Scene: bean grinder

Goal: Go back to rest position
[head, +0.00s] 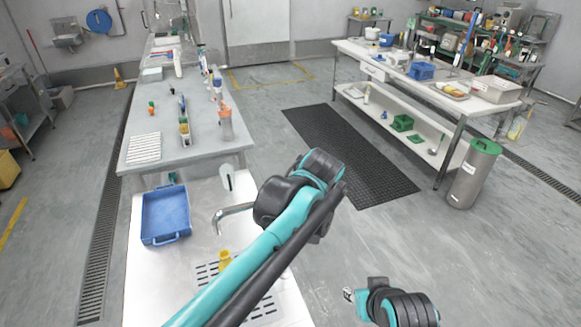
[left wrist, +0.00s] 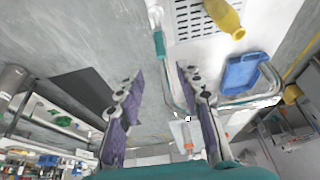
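My left arm crosses the head view from the lower left, and its black and teal wrist (head: 300,190) is above the floor right of the near counter. My right arm (head: 400,305) shows only in part at the bottom right of the head view. A small piece of my right gripper (head: 348,295) shows at its left end; its fingers are too small to judge.
A steel bin (head: 470,178) stands right, by a long table (head: 440,85). The floor around the black mat (head: 350,155) is clear.

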